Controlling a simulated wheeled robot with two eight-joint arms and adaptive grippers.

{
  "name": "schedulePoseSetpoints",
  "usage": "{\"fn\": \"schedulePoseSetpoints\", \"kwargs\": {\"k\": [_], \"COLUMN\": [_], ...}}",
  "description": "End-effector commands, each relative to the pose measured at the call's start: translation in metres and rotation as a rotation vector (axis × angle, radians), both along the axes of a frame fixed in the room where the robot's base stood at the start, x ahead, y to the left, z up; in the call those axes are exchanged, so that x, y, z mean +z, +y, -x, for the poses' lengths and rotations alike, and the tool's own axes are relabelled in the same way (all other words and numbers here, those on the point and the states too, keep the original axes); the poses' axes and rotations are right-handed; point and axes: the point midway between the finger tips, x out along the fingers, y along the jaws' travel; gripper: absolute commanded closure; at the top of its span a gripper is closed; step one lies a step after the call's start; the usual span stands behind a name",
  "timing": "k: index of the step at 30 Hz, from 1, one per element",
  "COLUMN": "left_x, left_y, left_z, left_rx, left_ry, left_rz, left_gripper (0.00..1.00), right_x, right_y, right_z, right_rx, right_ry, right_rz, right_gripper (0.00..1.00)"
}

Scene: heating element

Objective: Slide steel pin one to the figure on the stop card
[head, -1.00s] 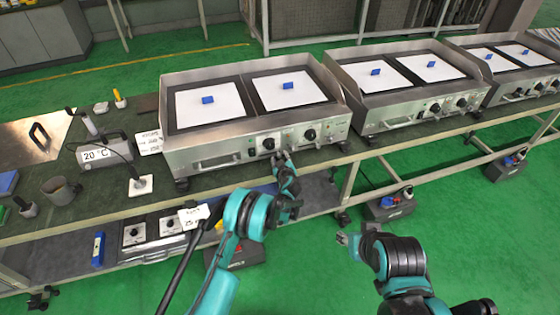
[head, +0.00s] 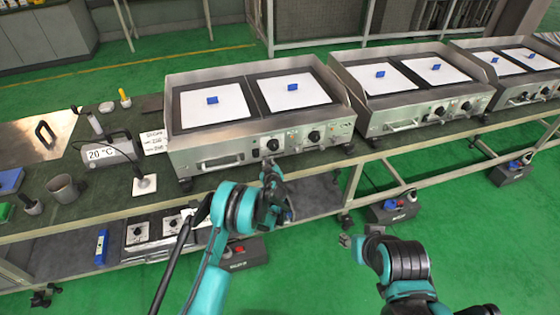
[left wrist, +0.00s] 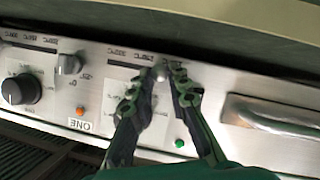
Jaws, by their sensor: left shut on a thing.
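The stop card (head: 153,141) is the white card with lines of print, leaning at the left end of the nearest griddle; its figures are too small to read surely. My left gripper (head: 268,164) is at the griddle's front panel, low by the left black knob. In the left wrist view its fingers (left wrist: 168,78) are shut on steel pin one (left wrist: 160,73), whose bright round tip shows between them. The fingers hide part of the scale there. An upside-down ONE label (left wrist: 80,125) is on the panel. My right gripper (head: 346,240) hangs over the green floor, away from the griddle.
The griddle's front handle (left wrist: 275,115) is right of the fingers in the wrist view; a metal knob (left wrist: 68,64) and a black knob (left wrist: 20,88) are left. A 20 °C display (head: 103,152) and probe stand left of the griddle. A lower shelf lies beneath.

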Motion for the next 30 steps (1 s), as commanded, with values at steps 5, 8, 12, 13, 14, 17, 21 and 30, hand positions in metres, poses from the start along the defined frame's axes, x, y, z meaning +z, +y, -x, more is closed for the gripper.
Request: {"fn": "schedulePoseSetpoints", "kwargs": {"k": [5, 8, 12, 13, 14, 17, 21, 30], "left_x": [0.001, 0.000, 0.000, 0.000, 0.000, 0.000, 0.000, 0.008], "left_y": [0.016, 0.017, 0.017, 0.017, 0.018, 0.017, 0.016, 0.012], "left_z": [0.005, 0.006, 0.006, 0.006, 0.006, 0.006, 0.005, 0.025], "left_rx": [0.000, 0.001, 0.003, 0.003, 0.003, 0.003, 0.001, -0.001], "left_ry": [-0.001, 0.000, 0.000, 0.000, 0.000, 0.000, 0.000, 0.000], "left_rz": [0.000, -0.001, -0.001, -0.001, -0.001, -0.001, -0.001, -0.001], "left_gripper": [1.00, 1.00, 1.00, 0.81, 0.73, 0.62, 0.62, 0.62], "right_x": [0.000, 0.000, 0.000, 0.000, 0.000, 0.000, 0.000, 0.000], "right_y": [0.000, 0.000, 0.000, 0.000, 0.000, 0.000, 0.000, 0.000], "right_z": [0.000, 0.000, 0.000, 0.000, 0.000, 0.000, 0.000, 0.000], "right_rx": [0.000, 0.000, 0.000, 0.000, 0.000, 0.000, 0.000, 0.000], "right_ry": [0.000, 0.000, 0.000, 0.000, 0.000, 0.000, 0.000, 0.000], "right_rz": [0.000, 0.000, 0.000, 0.000, 0.000, 0.000, 0.000, 0.000], "right_gripper": [0.60, 0.60, 0.60, 0.60, 0.60, 0.60, 0.60, 0.60]}}
